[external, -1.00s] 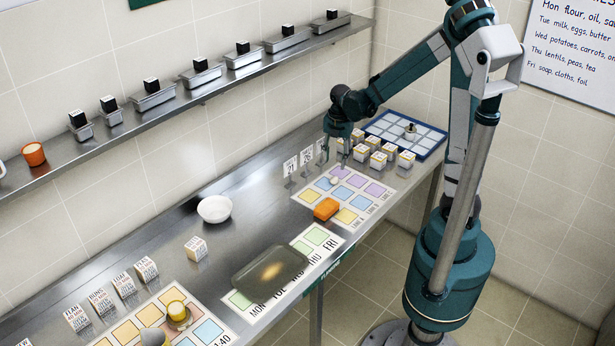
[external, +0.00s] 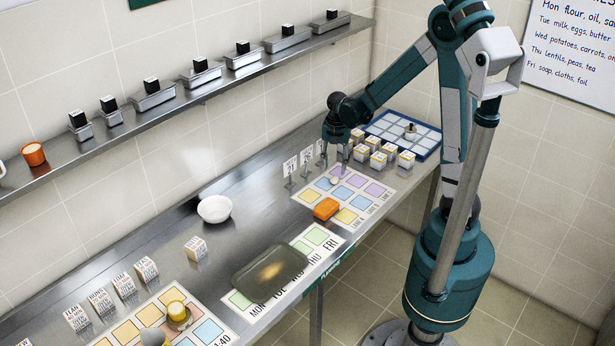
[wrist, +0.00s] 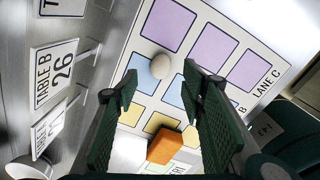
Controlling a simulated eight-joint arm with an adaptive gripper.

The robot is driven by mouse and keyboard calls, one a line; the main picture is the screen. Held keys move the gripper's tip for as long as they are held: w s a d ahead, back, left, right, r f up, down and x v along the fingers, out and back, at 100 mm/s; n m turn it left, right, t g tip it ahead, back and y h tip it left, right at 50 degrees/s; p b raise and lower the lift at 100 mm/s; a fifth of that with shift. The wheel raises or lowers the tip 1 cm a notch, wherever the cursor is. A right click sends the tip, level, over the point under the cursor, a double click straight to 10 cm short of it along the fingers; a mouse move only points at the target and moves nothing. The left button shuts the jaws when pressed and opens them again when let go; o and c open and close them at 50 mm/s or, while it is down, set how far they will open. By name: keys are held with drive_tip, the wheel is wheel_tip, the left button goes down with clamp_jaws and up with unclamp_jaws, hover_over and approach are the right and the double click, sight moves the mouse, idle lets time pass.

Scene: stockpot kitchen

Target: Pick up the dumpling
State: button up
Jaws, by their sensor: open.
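The dumpling is the small off-white rounded thing (wrist: 160,66) on the lane mat (wrist: 267,50), at the border between a purple square and a blue square. In the external view the dumpling (external: 335,180) is a small pale spot on the mat. My gripper (wrist: 160,77) is open and empty. In the wrist view the dumpling shows in the gap between the fingertips, beyond them; the height gap is hard to judge. In the external view my gripper (external: 337,164) hangs just above the dumpling.
An orange block (external: 326,208) lies on the mat. Several small white boxes (external: 378,160) and a blue-rimmed tray (external: 433,153) stand beyond. Upright label cards (external: 290,167) stand at the mat's left edge. A white bowl (external: 214,209) sits further left, with bare counter around it.

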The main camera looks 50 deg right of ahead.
sight(334, 178)
drive_tip(key=shift+f, duration=0.5)
drive_tip(key=shift+f, duration=0.1)
drive_tip(key=shift+f+b, duration=0.5)
drive_tip(key=shift+f, duration=2)
drive_tip(key=c, duration=0.9)
